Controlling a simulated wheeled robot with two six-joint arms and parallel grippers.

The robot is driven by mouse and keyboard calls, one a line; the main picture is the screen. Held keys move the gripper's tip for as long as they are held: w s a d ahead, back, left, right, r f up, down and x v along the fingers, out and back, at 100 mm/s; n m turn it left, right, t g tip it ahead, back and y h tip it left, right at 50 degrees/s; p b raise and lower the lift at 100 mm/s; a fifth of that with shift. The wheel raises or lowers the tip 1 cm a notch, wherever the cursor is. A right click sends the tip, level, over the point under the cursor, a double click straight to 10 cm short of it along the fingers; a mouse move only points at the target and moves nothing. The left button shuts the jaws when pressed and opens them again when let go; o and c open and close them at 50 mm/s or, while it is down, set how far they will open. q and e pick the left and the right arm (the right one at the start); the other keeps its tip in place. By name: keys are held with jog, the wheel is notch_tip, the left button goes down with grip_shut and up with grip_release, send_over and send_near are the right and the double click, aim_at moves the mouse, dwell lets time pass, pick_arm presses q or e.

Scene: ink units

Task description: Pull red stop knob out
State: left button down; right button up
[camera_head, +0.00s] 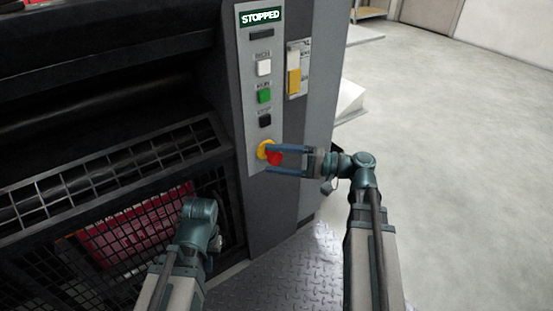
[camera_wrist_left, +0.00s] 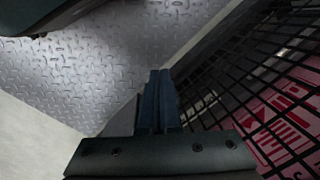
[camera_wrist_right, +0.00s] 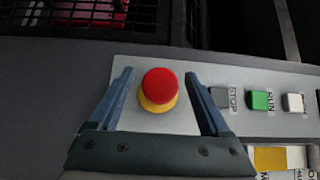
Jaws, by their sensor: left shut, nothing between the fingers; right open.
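The red stop knob (camera_head: 275,158) sits on a yellow collar (camera_head: 264,149) at the bottom of the grey control panel (camera_head: 254,130). The right wrist view shows the red knob (camera_wrist_right: 159,86) above its yellow base (camera_wrist_right: 157,105). My right gripper (camera_head: 270,159) is open, with one finger on each side of the knob. In the right wrist view, gaps show between both fingers and the knob. My left gripper (camera_wrist_left: 160,75) is shut and empty, low by the mesh guard and above the metal floor plate. In the head view its fingers are hidden.
The panel display (camera_head: 261,17) reads STOPPED. White (camera_head: 264,67), green (camera_head: 264,96) and black (camera_head: 265,121) buttons sit above the knob. A mesh guard (camera_head: 100,215) fills the left. Open floor lies right.

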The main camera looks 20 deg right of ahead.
jog(key=v, duration=1.3)
jog(key=shift+s+d, duration=0.2)
jog(key=shift+d, duration=0.15)
jog(key=shift+a, duration=0.1)
jog(key=s+a+f+n+g+h+p, duration=0.25)
jog(key=a+h+p, duration=0.25)
jog(key=a, duration=0.3)
jog(key=s+a+f+n+g+h+p, duration=0.1)
jog(key=s+a+n+g+h+p, duration=0.15)
jog(key=a+h+p, duration=0.4)
jog(key=s+a+f+n+g+h+p, duration=0.25)
jog(key=a+h+p, duration=0.25)
jog(key=a, duration=0.4)
notch_tip(320, 180, up, 39)
jog(key=n+h+p, duration=0.1)
jog(key=p, duration=3.7)
jog(key=shift+w, duration=0.25)
jog(key=shift+d+f, duration=0.1)
jog(key=shift+f, duration=0.05)
